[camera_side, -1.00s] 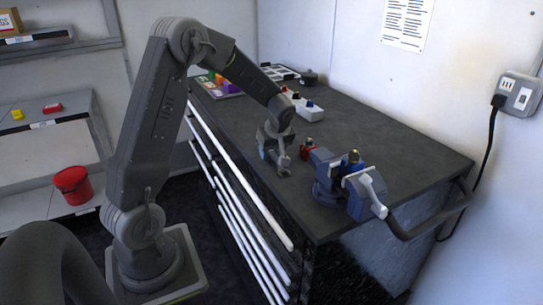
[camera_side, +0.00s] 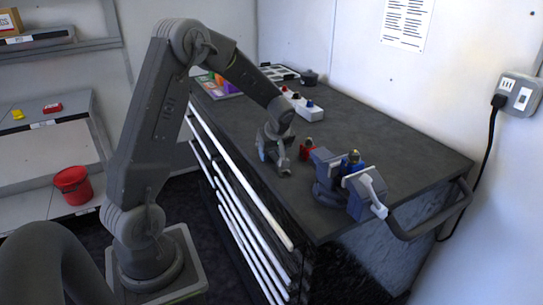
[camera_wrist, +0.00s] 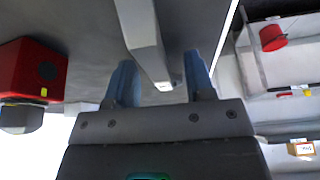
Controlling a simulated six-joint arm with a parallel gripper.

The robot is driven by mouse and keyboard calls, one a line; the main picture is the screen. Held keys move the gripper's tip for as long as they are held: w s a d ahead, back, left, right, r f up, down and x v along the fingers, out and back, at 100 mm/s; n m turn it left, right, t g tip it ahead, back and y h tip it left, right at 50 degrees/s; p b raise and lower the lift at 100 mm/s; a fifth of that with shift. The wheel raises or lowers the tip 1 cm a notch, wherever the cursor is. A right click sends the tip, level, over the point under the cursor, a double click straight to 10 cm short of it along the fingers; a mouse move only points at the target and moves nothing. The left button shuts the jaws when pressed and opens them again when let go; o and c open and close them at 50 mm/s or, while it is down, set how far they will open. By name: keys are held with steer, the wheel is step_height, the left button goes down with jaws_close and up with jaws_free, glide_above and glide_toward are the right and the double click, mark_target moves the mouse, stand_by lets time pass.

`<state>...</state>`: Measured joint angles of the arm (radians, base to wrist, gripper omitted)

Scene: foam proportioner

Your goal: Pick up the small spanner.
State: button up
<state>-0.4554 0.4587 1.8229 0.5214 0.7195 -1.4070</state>
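My gripper (camera_side: 274,158) is low over the front part of the dark workbench top, pointing down. In the wrist view its two blue fingers (camera_wrist: 161,85) are apart. A grey bar, which looks like the small spanner (camera_wrist: 143,30), reaches down from the top edge, its near end between the fingertips. There are gaps on both sides of it, so the fingers do not appear closed on it. Its far end is out of view. In the side view the spanner cannot be told apart from the gripper.
A red block (camera_wrist: 32,72) with a grey nut-like end lies left in the wrist view. In the side view a blue-grey vise (camera_side: 345,185) stands right of my gripper. A white box (camera_side: 308,110) sits farther back. The bench's front edge is close by.

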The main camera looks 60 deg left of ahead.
jaws_close()
steer(key=shift+r, duration=0.1)
stand_by(0.4)
steer(key=shift+r, duration=0.65)
step_height(320, 180, up, 3)
steer(key=shift+r, duration=0.1)
steer(key=s+a+r, duration=0.6)
steer(key=s, duration=0.4)
steer(key=shift+r, duration=0.4)
